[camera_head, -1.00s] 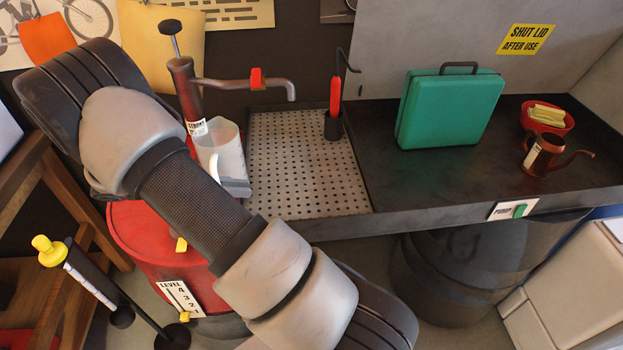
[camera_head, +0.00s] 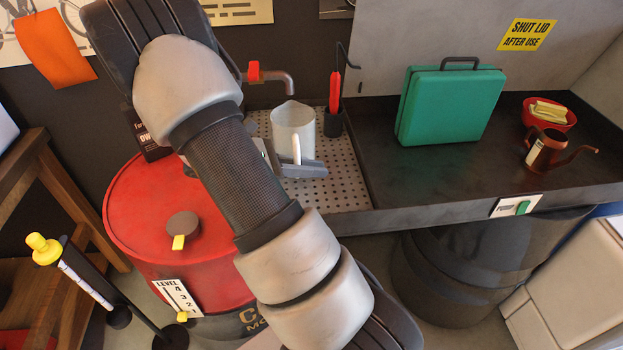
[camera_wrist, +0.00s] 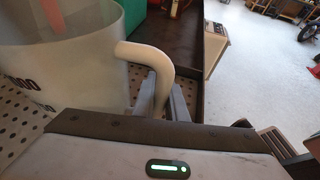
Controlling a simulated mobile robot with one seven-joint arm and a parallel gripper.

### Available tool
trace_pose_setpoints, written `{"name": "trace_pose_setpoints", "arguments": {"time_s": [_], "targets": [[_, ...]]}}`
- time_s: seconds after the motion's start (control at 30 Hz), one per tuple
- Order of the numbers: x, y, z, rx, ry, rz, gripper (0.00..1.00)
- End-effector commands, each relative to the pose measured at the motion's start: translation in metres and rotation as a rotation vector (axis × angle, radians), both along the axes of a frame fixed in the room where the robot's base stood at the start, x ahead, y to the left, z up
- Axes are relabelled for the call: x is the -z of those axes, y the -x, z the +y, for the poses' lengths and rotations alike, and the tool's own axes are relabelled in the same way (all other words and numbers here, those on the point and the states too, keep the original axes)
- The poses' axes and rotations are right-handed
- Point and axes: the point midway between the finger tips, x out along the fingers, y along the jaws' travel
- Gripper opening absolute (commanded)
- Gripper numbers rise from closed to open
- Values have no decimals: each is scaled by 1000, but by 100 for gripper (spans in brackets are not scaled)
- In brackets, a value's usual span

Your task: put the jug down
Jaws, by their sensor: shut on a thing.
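The jug (camera_head: 292,126) is a translucent whitish pitcher with a pale handle. In the head view it is upright over the perforated drain tray (camera_head: 345,187), in front of the red-handled tool. My gripper (camera_head: 297,166) is shut on the jug's handle from the near side. The wrist view shows the jug (camera_wrist: 65,55) at the left, with its curved handle between the fingers of my gripper (camera_wrist: 158,105). Perforated metal shows around and below the jug. I cannot tell whether its base touches the tray.
A red-handled tool (camera_head: 334,95) stands in a black cup behind the jug. A green case (camera_head: 450,105), red bowl (camera_head: 549,118) and copper oil can (camera_head: 548,152) occupy the bench at right. A pump spout (camera_head: 270,77) reaches over from the left. The red drum (camera_head: 150,215) stands below left.

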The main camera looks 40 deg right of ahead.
Motion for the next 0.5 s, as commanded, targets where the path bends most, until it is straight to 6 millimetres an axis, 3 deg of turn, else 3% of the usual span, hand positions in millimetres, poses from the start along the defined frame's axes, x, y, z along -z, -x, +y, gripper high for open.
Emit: {"name": "trace_pose_setpoints", "arguments": {"time_s": [0.03, 0.1, 0.5], "targets": [[22, -1, 2, -3, -2, 2, 0], [30, -1, 2, -3, -1, 1, 0], [32, -1, 2, -3, -2, 2, 0]]}}
